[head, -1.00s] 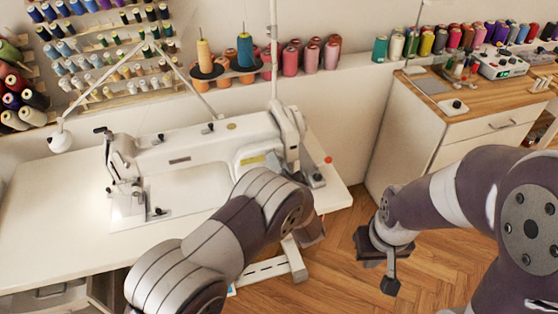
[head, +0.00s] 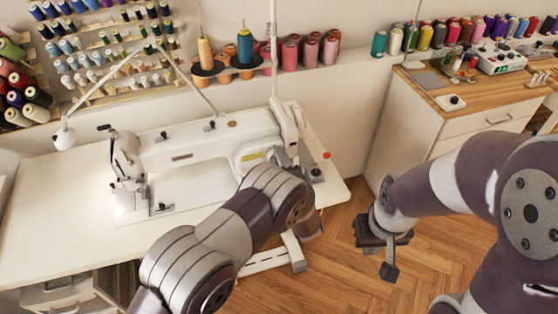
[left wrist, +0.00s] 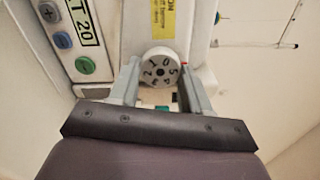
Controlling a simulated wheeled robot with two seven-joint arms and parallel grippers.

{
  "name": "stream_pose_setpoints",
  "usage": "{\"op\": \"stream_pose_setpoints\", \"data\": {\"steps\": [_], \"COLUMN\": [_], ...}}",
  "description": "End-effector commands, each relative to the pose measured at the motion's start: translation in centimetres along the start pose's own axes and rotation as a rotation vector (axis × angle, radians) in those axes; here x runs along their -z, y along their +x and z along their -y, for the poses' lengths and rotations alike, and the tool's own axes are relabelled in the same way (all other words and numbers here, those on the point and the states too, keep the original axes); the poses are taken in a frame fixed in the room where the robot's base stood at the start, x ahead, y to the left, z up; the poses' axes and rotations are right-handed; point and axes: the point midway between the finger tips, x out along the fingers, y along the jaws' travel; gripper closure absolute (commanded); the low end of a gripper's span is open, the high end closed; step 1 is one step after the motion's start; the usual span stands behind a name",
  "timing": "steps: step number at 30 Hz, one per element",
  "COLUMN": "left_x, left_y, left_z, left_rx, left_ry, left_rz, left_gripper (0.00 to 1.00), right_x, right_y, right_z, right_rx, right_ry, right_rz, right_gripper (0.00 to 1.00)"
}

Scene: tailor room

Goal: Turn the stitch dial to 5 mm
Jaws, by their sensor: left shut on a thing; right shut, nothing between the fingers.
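The stitch dial (left wrist: 161,68) is a round white knob with black numerals on the sewing machine, seen in the left wrist view. The numerals 1, 0 and 5 show along its upper and right side, and 2 at the left. My left gripper (left wrist: 160,80) is shut on the dial, one grey finger on each side. In the head view the dial is hidden behind my left arm, at the right end of the white sewing machine (head: 205,150). My right gripper (head: 388,258) is shut and empty, pointing down over the floor, right of the sewing table.
A control panel (left wrist: 75,35) with buttons and a "T 20" label lies left of the dial. The white sewing table (head: 60,220) carries the machine. A wooden-topped cabinet (head: 470,125) stands at the right. Thread spools line the wall. Wooden floor is free between table and cabinet.

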Motion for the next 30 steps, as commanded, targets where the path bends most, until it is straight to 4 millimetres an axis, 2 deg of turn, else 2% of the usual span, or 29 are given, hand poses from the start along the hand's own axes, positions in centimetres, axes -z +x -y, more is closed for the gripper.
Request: {"op": "stream_pose_setpoints", "data": {"steps": [9,21,22,24,30], "left_x": [-0.04,-0.04,-0.04,-0.04,-0.03], "left_y": [-0.02,-0.02,-0.02,-0.02,-0.02], "left_z": [-0.14,-0.15,-0.15,-0.13,-0.14], "left_rx": [-0.003,-0.002,-0.002,-0.002,-0.002], "left_ry": [0.067,0.072,0.072,0.071,0.071], "left_rz": [0.0,0.0,0.0,0.0,0.0], "left_gripper": [0.83,0.83,0.46,0.27,0.27], "right_x": [0.02,0.02,0.02,0.02,0.02], "right_y": [-0.2,-0.2,-0.21,-0.2,-0.2], "right_z": [0.0,0.0,0.0,0.0,0.0], "right_rx": [0.0,0.0,0.0,0.0,0.0], "right_ry": [0.0,0.0,0.0,0.0,0.0], "right_rz": [0.0,0.0,0.0,0.0,0.0], "right_gripper": [1.0,1.0,1.0,1.0,1.0]}}
